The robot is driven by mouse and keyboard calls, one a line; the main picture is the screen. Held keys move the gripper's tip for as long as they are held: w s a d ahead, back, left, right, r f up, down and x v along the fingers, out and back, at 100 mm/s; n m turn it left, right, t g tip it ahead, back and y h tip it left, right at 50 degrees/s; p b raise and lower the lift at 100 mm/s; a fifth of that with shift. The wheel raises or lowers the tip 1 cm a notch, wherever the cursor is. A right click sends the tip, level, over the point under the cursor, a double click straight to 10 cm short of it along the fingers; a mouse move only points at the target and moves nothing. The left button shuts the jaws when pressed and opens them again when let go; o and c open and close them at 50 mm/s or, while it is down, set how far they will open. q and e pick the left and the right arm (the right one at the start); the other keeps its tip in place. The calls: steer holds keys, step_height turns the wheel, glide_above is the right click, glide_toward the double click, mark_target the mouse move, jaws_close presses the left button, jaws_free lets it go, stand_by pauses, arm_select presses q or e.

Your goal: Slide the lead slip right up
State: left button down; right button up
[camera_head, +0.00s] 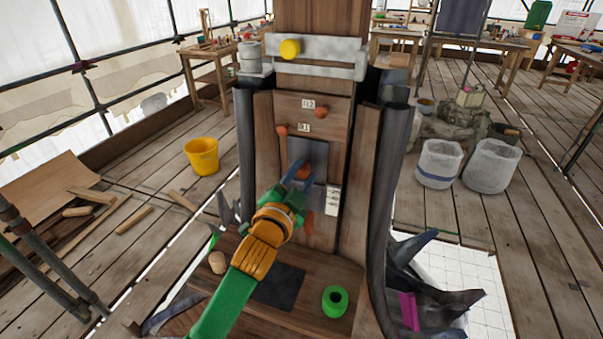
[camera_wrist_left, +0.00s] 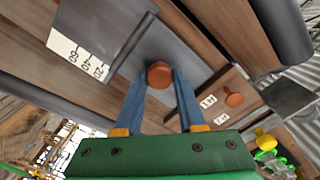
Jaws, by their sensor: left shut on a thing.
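The lead slip (camera_head: 310,150) is a flat grey plate standing against the wooden face of the column, and it also shows in the left wrist view (camera_wrist_left: 180,48). Its round copper knob (camera_wrist_left: 160,74) sits between the blue fingers of my left gripper (camera_head: 300,172), which are shut on it. A second grey plate with a white marked label (camera_wrist_left: 78,57) lies just below the slip; the label also shows in the head view (camera_head: 333,200). Two copper pegs, an upper one (camera_head: 321,111) and a lower one (camera_head: 282,131), stand above the slip beside small number labels. My right gripper is not seen.
Dark curved lead sheets (camera_head: 391,190) flank the column. A pale crossbar (camera_head: 320,69) with a yellow knob (camera_head: 290,50) spans above. A green ring (camera_head: 335,301) and a dark sheet (camera_head: 278,287) lie on the ledge below. A yellow bucket (camera_head: 202,156) stands left on the floor.

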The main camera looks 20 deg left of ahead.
arm_select(q)
steer(key=c, duration=0.5)
jaws_free()
steer(key=shift+r, duration=0.3)
steer(key=shift+f, duration=0.1)
steer(key=shift+s, duration=0.2)
steer(key=s+b, duration=0.1)
steer(key=s, duration=0.5)
steer(key=shift+s, duration=0.35)
steer(key=shift+a, duration=0.15)
